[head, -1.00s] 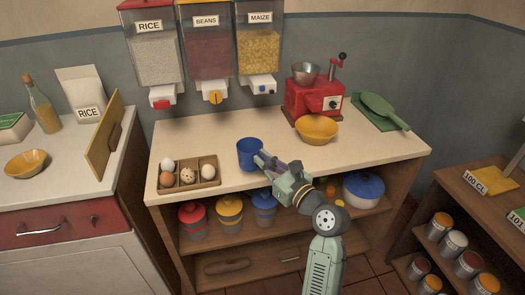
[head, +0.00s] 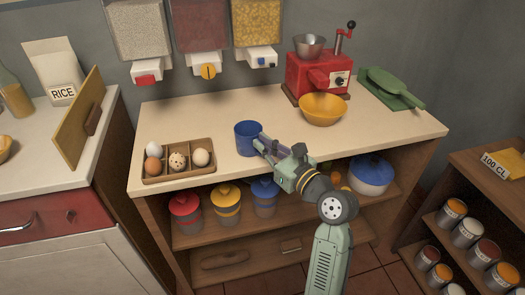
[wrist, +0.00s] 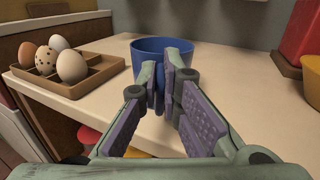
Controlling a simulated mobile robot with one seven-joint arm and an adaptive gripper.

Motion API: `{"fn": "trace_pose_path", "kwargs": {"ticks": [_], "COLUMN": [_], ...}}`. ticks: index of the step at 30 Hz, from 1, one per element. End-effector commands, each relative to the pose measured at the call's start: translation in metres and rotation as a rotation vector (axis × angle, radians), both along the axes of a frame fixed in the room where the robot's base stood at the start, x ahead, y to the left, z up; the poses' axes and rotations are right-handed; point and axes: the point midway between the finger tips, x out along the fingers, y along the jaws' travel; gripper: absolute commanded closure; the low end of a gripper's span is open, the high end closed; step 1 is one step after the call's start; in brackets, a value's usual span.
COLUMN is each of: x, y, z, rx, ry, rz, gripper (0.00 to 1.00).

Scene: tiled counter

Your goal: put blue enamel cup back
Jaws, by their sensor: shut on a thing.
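The blue enamel cup (head: 247,138) is upright at the counter's middle, right of the egg tray. Whether its base touches the counter I cannot tell. My gripper (head: 262,146) reaches it from the front right. In the wrist view my gripper (wrist: 163,85) is shut on a narrow blue part at the cup's near side, probably its handle. The cup's wide rim (wrist: 160,42) shows behind the fingers, which hide part of its near wall.
A wooden egg tray (head: 180,177) stands to the left. A yellow bowl (head: 323,110) and a red grinder (head: 318,75) stand to the right. Three dispensers hang above, including a maize one (head: 257,25). Lidded canisters (head: 226,205) fill the shelf below. Counter behind the cup is clear.

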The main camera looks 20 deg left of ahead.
Motion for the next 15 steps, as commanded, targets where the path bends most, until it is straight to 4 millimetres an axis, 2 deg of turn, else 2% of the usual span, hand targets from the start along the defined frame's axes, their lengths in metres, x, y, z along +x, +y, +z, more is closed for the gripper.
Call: {"fn": "trace_pose_path", "kwargs": {"ticks": [10,11,15], "x": [-0.0001,0.0,0.0001], "y": [0.0002,0.0,0.0], "z": [-0.0015,-0.0014,-0.0014], "rx": [0.002,0.001,0.0], "ry": [0.001,0.001,0.0], "rz": [0.0,0.0,0.0], "gripper": [1.0,0.92,0.83]}}
